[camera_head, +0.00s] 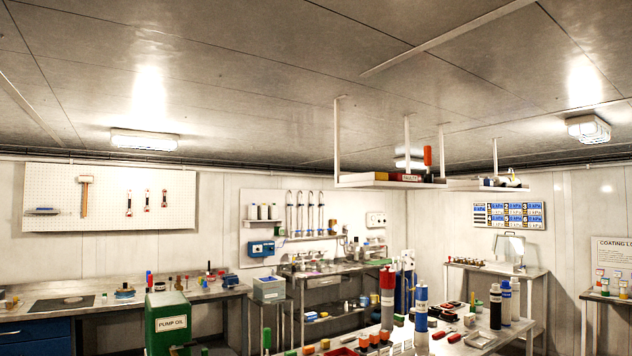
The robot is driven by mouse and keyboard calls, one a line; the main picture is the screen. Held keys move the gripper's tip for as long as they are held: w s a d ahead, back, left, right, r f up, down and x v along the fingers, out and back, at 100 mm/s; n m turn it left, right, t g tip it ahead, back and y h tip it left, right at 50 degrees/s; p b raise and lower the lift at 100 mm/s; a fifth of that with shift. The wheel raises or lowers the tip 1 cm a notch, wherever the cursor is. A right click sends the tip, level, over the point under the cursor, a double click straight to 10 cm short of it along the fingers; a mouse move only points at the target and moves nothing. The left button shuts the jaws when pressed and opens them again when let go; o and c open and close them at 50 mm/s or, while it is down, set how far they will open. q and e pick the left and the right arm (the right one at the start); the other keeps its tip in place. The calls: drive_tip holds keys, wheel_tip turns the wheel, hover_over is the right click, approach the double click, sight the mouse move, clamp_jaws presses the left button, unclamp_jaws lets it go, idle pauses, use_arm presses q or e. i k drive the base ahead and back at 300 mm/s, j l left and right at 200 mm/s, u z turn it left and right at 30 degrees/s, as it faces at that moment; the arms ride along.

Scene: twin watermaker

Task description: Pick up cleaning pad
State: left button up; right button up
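I cannot pick out a cleaning pad for certain in the head view. Many small items lie on the central table (462,347), and they are too small to identify. Among them are a red item (455,337) and a red-capped cylinder (387,296). A blue-and-white cylinder (421,309) stands beside it. Neither of my grippers is in view.
A green pump oil box (167,322) stands in front of the left bench (205,293). A steel bench (322,281) is against the back wall. A loaded shelf (390,184) hangs from the ceiling. Another table (536,271) stands at the right.

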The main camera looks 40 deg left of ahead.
sight(379, 176)
drive_tip(key=u, duration=0.85)
drive_tip(key=i, duration=0.2)
